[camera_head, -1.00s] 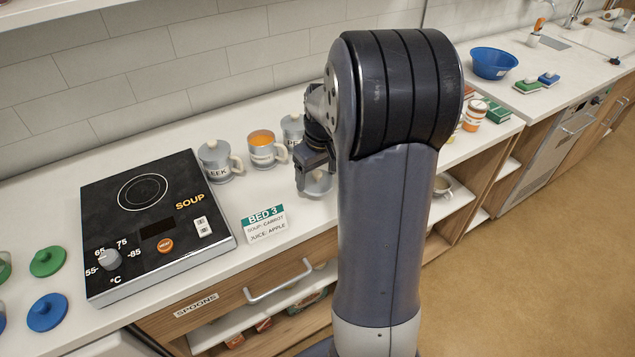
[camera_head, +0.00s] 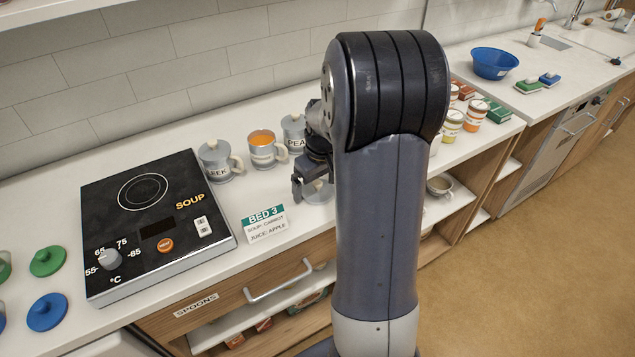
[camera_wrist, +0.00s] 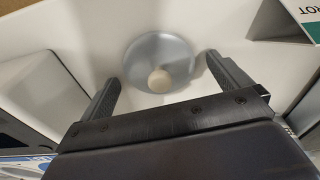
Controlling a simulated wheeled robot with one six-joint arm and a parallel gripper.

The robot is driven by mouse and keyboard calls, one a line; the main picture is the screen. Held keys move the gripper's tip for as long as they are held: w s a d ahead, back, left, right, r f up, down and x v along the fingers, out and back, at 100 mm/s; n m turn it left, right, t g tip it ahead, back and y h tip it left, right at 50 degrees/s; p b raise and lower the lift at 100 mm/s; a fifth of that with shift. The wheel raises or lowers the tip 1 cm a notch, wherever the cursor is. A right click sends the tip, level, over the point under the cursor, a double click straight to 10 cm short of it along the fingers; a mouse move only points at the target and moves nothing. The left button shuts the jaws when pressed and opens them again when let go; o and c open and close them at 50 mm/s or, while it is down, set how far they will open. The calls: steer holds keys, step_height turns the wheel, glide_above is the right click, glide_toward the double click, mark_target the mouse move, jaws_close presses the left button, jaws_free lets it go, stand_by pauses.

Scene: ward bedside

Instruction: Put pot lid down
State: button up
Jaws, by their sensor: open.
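The pot lid (camera_wrist: 160,52) is a round grey disc with a pale knob (camera_wrist: 159,81). It lies on the white counter (camera_wrist: 110,28) in the wrist view, knob towards the camera. My gripper (camera_wrist: 162,78) is open, with one finger on each side of the knob and a gap on both sides. In the head view the lid (camera_head: 318,192) shows partly beneath my gripper (camera_head: 305,187), in front of the pots. The middle pot (camera_head: 262,150) has no lid and shows orange contents. The LEEK pot (camera_head: 217,165) and the PEA pot (camera_head: 294,132) have lids on.
A black soup hob (camera_head: 150,215) stands to the left. A BED 3 card (camera_head: 264,225) stands near the counter's front edge. Green (camera_head: 47,262) and blue (camera_head: 47,312) lids lie at far left. Several jars (camera_head: 452,122) stand right of my arm.

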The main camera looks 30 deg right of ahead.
mark_target(317, 181)
steer(key=shift+r, duration=0.15)
step_height(317, 181, up, 12)
steer(key=s, duration=0.1)
steer(key=shift+s, duration=0.2)
steer(key=shift+d, duration=0.1)
steer(key=f, duration=0.4)
steer(key=w+f, duration=0.1)
steer(key=f, duration=0.7)
steer(key=shift+w+f, duration=0.2)
steer(key=shift+f, duration=0.1)
step_height(317, 181, up, 2)
steer(key=shift+w+r, duration=0.1)
steer(key=shift+r, duration=0.75)
